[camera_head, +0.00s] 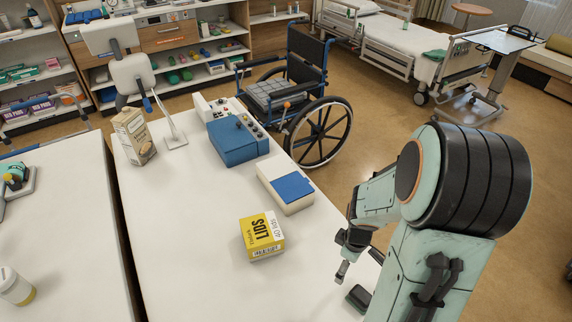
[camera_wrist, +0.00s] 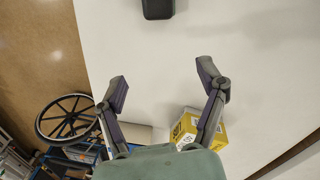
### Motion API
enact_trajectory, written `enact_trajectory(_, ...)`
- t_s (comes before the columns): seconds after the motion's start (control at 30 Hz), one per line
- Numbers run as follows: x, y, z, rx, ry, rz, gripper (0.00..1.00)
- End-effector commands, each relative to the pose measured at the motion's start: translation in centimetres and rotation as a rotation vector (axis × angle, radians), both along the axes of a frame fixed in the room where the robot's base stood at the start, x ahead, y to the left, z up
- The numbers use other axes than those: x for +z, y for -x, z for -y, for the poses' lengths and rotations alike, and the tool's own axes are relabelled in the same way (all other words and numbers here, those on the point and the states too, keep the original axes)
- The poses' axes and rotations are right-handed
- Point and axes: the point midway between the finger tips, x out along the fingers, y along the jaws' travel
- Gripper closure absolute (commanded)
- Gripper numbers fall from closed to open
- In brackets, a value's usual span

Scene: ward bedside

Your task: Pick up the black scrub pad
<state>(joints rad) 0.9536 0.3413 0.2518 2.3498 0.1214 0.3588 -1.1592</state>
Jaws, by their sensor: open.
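The black scrub pad (camera_head: 358,297) lies on the white table near its right edge, at the bottom of the head view, partly cut off by my arm. In the wrist view the dark pad (camera_wrist: 158,9) is at the top edge, only partly in frame. My gripper (camera_wrist: 163,84) is open and empty, its two fingers spread apart, with bare table between the fingertips and the pad. In the head view my gripper (camera_head: 346,264) hangs above the table's right edge, close to the pad and apart from it.
A white box with a blue top (camera_head: 287,190), a blue device (camera_head: 237,140) and a carton (camera_head: 134,137) stand farther back. A wheelchair (camera_head: 300,90) is beyond the table.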

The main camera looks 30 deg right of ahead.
Motion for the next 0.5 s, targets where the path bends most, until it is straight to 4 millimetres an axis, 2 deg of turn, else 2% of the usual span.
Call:
enact_trajectory(0.03,-1.3,1.6,0.6,-0.065,-0.043,-0.022,0.28)
enact_trajectory(0.1,-2.4,3.3,1.1,-0.129,-0.079,-0.04,0.28)
enact_trajectory(0.2,-2.9,4.6,1.7,-0.181,-0.096,-0.048,0.28)
enact_trajectory(0.33,-3.9,4.9,1.9,-0.195,-0.097,-0.048,0.28)
enact_trajectory(0.5,-6.6,4.8,1.8,-0.194,-0.098,-0.048,0.28)
